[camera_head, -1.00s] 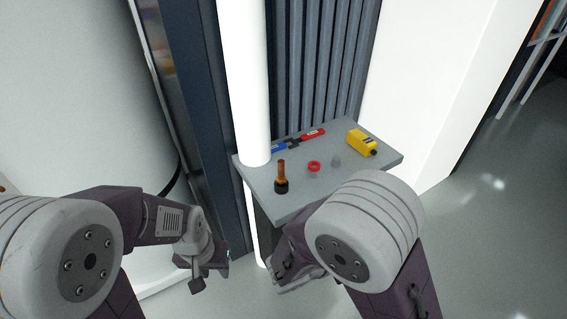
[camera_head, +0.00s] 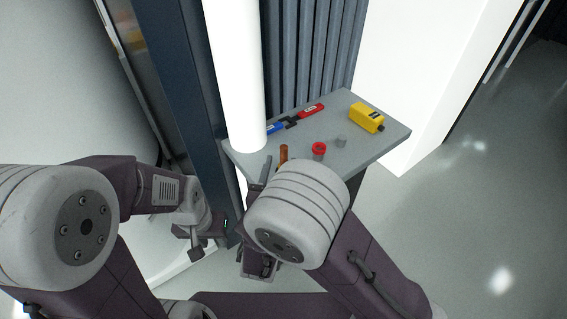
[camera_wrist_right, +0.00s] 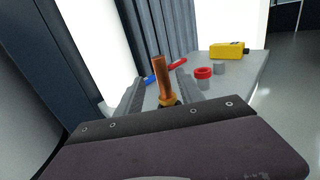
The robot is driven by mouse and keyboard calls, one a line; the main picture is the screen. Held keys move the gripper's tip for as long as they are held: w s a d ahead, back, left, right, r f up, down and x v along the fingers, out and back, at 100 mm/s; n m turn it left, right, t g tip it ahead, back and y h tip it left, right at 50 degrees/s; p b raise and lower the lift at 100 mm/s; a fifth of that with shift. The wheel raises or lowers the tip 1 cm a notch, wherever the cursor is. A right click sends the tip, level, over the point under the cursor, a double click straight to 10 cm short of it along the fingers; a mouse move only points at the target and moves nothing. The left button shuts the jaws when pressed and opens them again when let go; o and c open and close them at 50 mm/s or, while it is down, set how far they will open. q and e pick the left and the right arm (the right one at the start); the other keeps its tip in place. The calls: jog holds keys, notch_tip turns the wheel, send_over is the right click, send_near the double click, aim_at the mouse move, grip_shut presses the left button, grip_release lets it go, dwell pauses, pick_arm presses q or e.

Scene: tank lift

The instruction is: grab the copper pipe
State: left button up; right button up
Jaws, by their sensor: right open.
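The copper pipe (camera_head: 283,153) stands upright on the grey table; its lower part is hidden by my right arm in the head view. In the right wrist view the copper pipe (camera_wrist_right: 161,75) shows between the two open fingers of my right gripper (camera_wrist_right: 158,90), with an orange-yellow collar at its lower end. The fingers point toward it from either side; I cannot tell whether they touch it. In the head view my right gripper (camera_head: 267,172) is mostly behind my forearm. My left gripper (camera_head: 200,238) hangs at lower left, away from the table; its jaws are unclear.
The grey table (camera_head: 375,146) also holds a red ring-shaped part (camera_head: 319,149), a small grey piece (camera_head: 341,141), a yellow device (camera_head: 366,117) and a red-and-blue tool (camera_head: 295,119). A white column (camera_head: 236,80) stands at the table's left corner. The floor at right is clear.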

aim_at(283, 158)
jog(key=w, duration=0.2)
jog(key=w+d, duration=0.1)
jog(key=w, duration=0.1)
jog(key=shift+w+f, duration=0.1)
jog(key=shift+w, duration=0.05)
jog(key=shift+c, duration=1.3)
grip_shut()
